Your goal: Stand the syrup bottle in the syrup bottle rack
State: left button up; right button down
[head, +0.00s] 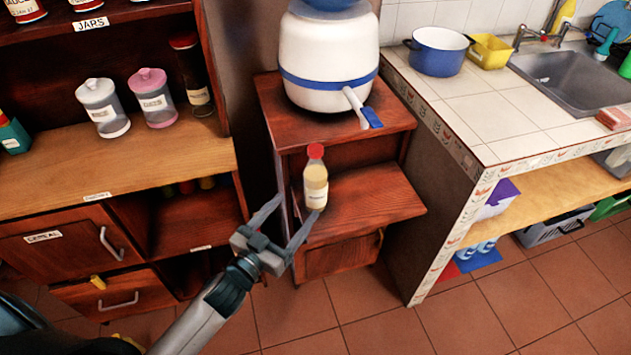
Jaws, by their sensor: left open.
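A bottle (316,183) with a red cap, pale yellow contents and a label too small to read stands upright on the open shelf of the small wooden cabinet. It appears to be the syrup bottle. My left gripper (299,206) is open, its two fingers pointing up toward the shelf. Its fingertips are just left of and in front of the bottle's base, with the right tip close to it. I cannot tell whether they touch. Nothing is between the fingers. I cannot identify a syrup bottle rack. My right gripper is not in view.
The small cabinet (385,195) carries a white and blue water dispenser (325,55) above the bottle. At left, a shelf unit (60,165) holds jars and a dark bottle (192,75). A tiled counter (500,110) with a blue pot (437,52) stands right. Floor in front is clear.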

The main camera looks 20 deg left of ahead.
aim_at(309, 192)
pick_arm(q)
jog(key=x, duration=0.5)
jog(key=shift+w+p, duration=0.3)
jog(key=shift+p, duration=0.1)
jog(key=shift+w+d, duration=0.1)
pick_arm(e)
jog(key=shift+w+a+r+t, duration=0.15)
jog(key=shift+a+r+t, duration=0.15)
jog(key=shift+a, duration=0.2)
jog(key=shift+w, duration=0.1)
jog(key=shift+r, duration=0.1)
pick_arm(q)
jog(key=shift+w, duration=0.25)
jog(key=p+x, duration=0.1)
jog(key=x, duration=0.3)
jog(key=shift+f, duration=0.2)
jog(key=shift+w+d, duration=0.1)
jog(key=shift+w, duration=0.25)
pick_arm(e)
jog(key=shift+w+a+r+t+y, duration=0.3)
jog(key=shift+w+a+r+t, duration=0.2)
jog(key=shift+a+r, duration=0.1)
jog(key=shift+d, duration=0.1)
